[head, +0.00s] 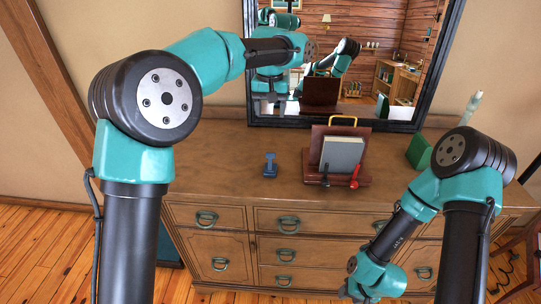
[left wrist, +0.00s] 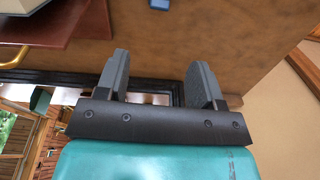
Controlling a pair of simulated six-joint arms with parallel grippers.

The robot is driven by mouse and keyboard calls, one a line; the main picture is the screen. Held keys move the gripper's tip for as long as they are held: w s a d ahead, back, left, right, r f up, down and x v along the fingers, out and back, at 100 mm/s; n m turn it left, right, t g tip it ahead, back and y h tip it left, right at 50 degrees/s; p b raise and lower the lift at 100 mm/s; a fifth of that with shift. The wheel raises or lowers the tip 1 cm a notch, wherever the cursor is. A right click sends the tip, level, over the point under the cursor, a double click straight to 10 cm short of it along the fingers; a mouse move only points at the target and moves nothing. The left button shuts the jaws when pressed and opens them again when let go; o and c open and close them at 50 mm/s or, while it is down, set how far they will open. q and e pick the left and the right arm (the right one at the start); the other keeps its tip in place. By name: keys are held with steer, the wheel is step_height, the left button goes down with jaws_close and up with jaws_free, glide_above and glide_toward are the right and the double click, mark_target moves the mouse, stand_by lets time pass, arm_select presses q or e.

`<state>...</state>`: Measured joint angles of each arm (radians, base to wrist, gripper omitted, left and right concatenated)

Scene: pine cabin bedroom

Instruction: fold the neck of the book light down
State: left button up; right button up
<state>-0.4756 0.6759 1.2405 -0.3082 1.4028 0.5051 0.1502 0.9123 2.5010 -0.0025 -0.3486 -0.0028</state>
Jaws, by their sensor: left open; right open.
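A small blue item (head: 270,165), apparently the book light, stands on the dresser top left of the book stand. Its neck and head are too small to make out clearly. A bit of it shows at the top edge of the left wrist view (left wrist: 160,4). My left gripper (head: 270,108) is by the mirror, behind and above the blue item. In the left wrist view its two fingers (left wrist: 158,76) are apart with nothing between them. My right gripper (head: 352,295) is low in front of the drawers, open, partly cut off by the bottom edge.
A dark red book stand (head: 318,150) holds a grey book (head: 342,154), with a red piece (head: 354,178) and a black piece (head: 325,175) at its front. A green box (head: 418,152) stands farther right. The mirror (head: 248,110) backs the dresser (head: 215,165), whose left top is clear.

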mark_target(271, 155)
stand_by(0.4)
arm_select(q)
step_height(271, 155, down, 17)
steer(key=shift+f, duration=0.2)
stand_by(0.6)
steer(key=c, duration=0.9)
steer(key=shift+c, duration=0.2)
